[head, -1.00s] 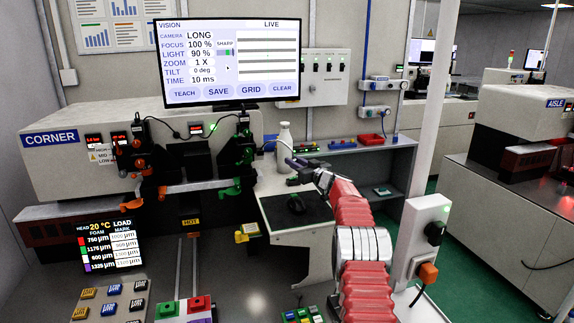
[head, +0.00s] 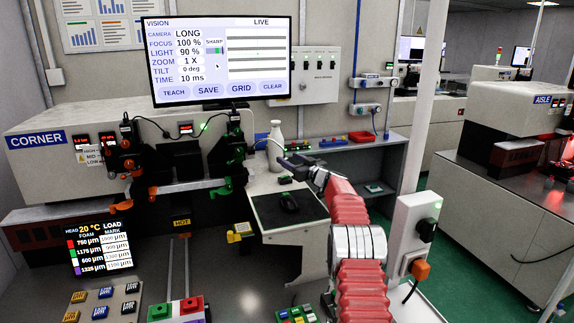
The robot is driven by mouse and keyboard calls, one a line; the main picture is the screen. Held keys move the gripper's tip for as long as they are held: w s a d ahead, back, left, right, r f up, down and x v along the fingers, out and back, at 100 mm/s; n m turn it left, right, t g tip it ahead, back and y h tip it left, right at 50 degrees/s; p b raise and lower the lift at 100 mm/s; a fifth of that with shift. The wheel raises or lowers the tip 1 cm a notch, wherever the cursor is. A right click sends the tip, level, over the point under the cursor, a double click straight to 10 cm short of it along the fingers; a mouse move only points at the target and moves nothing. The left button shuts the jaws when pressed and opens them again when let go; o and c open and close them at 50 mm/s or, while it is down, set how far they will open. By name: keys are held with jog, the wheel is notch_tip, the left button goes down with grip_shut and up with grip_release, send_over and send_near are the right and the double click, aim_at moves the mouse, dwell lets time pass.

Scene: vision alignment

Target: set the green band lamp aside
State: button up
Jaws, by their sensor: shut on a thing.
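My gripper (head: 303,167) is out over the left part of the side bench, right of the green-marked head (head: 237,150) on the CORNER machine. Its jaws point left and are shut on a small dark piece with a trace of green (head: 285,180), which I take for the green band lamp. The piece is tiny and partly covered by the jaws, so its band is not clear. It appears above the dark mat (head: 265,212); whether it touches anything below is unclear. A thin pale cable curves from the green-marked head toward the jaws.
A white bottle (head: 275,145) stands just behind the gripper. A mouse (head: 288,201) lies on the mat. The orange-marked head (head: 128,150) hangs at left. A shelf (head: 350,158) with small trays is at the back. A white post (head: 420,120) stands right of my arm.

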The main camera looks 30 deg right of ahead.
jog(key=shift+s+d, duration=0.3)
jog(key=shift+d, duration=0.2)
jog(key=s+d, duration=0.1)
jog(key=s, duration=1.2)
jog(key=shift+d, duration=0.15)
